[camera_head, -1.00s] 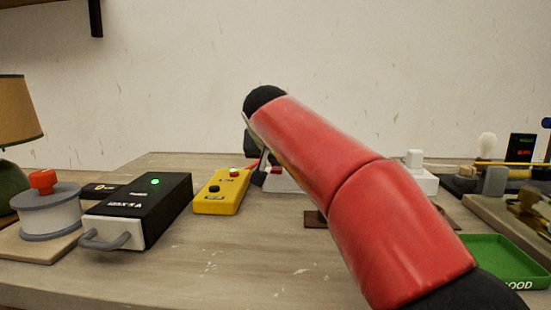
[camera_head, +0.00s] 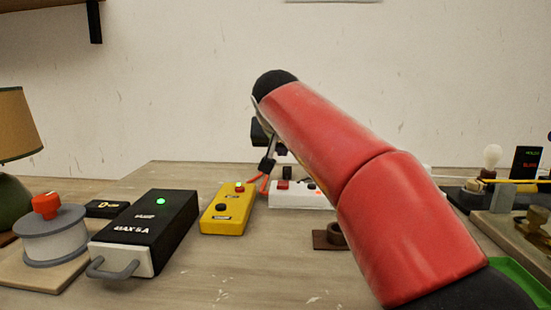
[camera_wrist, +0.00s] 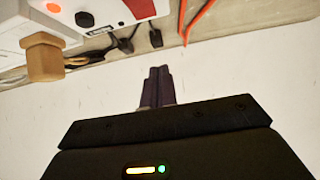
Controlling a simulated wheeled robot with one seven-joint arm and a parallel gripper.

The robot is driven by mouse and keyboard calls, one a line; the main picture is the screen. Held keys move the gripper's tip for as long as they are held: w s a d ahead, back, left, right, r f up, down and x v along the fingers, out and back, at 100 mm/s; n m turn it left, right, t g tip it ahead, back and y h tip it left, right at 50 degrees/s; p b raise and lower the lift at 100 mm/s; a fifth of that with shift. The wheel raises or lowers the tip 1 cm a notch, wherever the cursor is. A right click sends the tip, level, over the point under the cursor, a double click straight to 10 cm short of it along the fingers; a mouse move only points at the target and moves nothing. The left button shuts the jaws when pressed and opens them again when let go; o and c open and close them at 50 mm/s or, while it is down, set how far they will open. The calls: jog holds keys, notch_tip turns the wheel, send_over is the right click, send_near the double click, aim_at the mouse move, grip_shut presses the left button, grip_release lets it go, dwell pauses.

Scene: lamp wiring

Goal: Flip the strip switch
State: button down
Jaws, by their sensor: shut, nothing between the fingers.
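The white power strip (camera_head: 300,199) lies on the bench behind my arm, its right part hidden by the arm. In the wrist view the strip (camera_wrist: 75,38) fills the upper left, with the red switch (camera_wrist: 140,8) at the top edge. My gripper (camera_head: 268,164) is above and left of the switch, apart from it. In the wrist view its fingers (camera_wrist: 158,72) are together and empty, pointing past the strip's edge. I cannot tell which way the switch is set.
A yellow tester box (camera_head: 227,208) and a black supply box (camera_head: 148,232) with a green light stand left. A spool (camera_head: 55,240) and lamp (camera_head: 12,125) are farther left. A green tray (camera_head: 510,275) is right. Red wire (camera_wrist: 197,20) runs near my gripper.

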jog(key=w+r+v, duration=0.1)
jog(key=v, duration=0.7)
jog(key=shift+s+r, duration=0.35)
